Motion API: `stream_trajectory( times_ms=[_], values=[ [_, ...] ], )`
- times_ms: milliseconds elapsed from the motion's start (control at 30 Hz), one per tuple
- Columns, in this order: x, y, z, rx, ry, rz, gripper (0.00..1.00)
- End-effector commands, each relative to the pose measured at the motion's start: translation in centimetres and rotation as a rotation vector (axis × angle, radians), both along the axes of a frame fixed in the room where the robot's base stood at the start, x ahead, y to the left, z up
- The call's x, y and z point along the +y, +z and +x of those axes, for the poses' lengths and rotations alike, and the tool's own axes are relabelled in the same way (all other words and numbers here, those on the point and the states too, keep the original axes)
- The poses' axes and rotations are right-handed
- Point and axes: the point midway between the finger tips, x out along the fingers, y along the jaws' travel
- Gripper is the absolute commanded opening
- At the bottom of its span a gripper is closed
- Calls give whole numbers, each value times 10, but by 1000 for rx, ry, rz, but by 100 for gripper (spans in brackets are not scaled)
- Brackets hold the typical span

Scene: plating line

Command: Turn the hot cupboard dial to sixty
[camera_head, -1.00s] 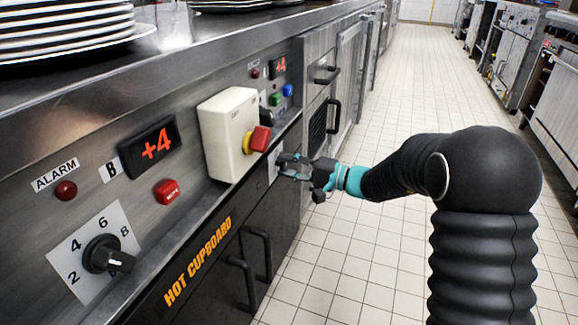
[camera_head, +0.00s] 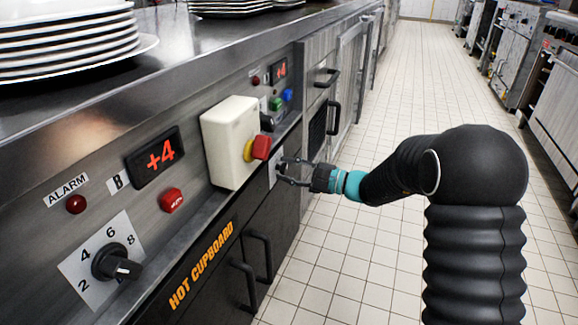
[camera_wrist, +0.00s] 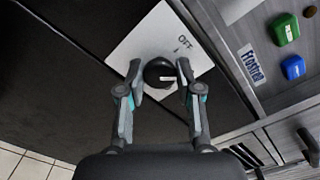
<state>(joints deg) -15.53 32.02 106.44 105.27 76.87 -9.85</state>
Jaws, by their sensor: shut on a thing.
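The dial (camera_wrist: 158,72) is a round black knob with a pale mark, on a white plate (camera_wrist: 150,38) set in the dark panel. The word OFF shows on the plate; its other markings are hidden or cannot be read. My gripper (camera_wrist: 160,78) has one finger on each side of the knob and is shut on it. In the head view my gripper (camera_head: 283,171) reaches the small plate (camera_head: 273,168) low on the counter front, past the orange HOT CUPBOARD lettering (camera_head: 200,265). The knob is hardly visible there.
Another dial (camera_head: 112,263), numbered 2 to 8, is at the near left. A cream box with a red knob (camera_head: 261,148) juts out close to my gripper. Black door handles (camera_head: 262,255) stick out below. Plates (camera_head: 70,45) are stacked on the counter. The tiled aisle is clear.

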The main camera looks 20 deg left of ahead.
Motion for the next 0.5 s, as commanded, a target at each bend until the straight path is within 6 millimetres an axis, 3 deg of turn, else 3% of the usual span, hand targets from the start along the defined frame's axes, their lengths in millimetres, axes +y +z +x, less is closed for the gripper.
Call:
stream_trajectory(
  times_ms=[500],
  values=[
    [0, 0, 0, 301, 1, 23, 0]
  ],
)
